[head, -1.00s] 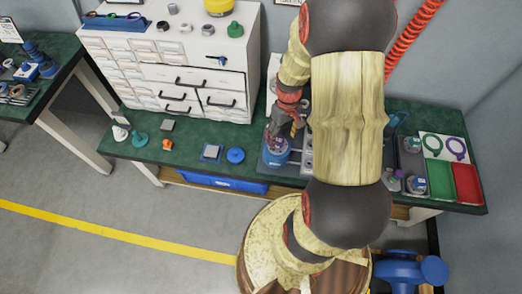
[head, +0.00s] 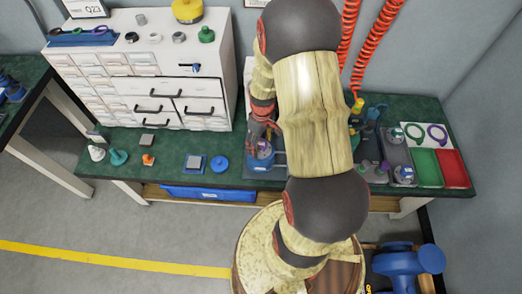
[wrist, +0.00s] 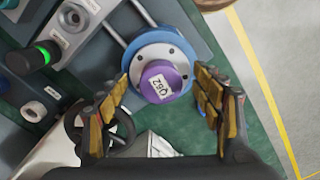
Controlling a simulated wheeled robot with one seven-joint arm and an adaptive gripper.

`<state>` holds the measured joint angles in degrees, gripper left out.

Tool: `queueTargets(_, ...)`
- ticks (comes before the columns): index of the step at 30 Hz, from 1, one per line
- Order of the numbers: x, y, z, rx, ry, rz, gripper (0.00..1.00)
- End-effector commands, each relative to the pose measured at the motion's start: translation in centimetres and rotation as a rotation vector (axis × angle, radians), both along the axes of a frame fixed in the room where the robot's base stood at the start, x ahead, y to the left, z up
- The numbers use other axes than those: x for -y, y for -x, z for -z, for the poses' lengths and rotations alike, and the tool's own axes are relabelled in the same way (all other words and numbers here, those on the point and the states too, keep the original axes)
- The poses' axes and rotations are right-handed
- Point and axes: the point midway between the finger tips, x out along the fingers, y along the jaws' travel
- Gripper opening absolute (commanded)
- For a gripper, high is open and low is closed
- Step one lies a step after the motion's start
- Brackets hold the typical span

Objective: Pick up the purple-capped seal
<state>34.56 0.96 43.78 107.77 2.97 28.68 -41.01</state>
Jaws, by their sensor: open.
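The purple-capped seal (wrist: 160,80) has a white label and sits in the middle of a round grey-metal and blue fixture (wrist: 194,40) on the bench. My gripper (wrist: 160,110) is open and empty in the wrist view, with one finger on each side, just short of the cap in the picture. No finger visibly touches the cap. In the head view my gripper (head: 262,132) hangs directly above the blue fixture (head: 260,163), and it partly hides the seal.
A dark cylinder with a green light (wrist: 35,55) and a handwheel (wrist: 100,128) stand close to my gripper. A drawer cabinet (head: 140,75) stands at the back left. Green (head: 426,165) and red (head: 453,168) trays lie at the right. Bench space left of the fixture is partly clear.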

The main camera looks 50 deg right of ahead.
Motion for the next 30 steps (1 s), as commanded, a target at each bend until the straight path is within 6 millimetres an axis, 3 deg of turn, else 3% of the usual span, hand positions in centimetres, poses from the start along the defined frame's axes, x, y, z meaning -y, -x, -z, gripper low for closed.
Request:
queueTargets(2, -0.03, -0.02, 0.85, 0.0, 0.0, 0.0, 0.66)
queueTargets(9, -0.02, -0.04, 0.77, 0.001, 0.001, 0.0, 0.65)
queueTargets(30, -0.02, -0.03, 0.78, 0.0, 0.0, 0.0, 0.25)
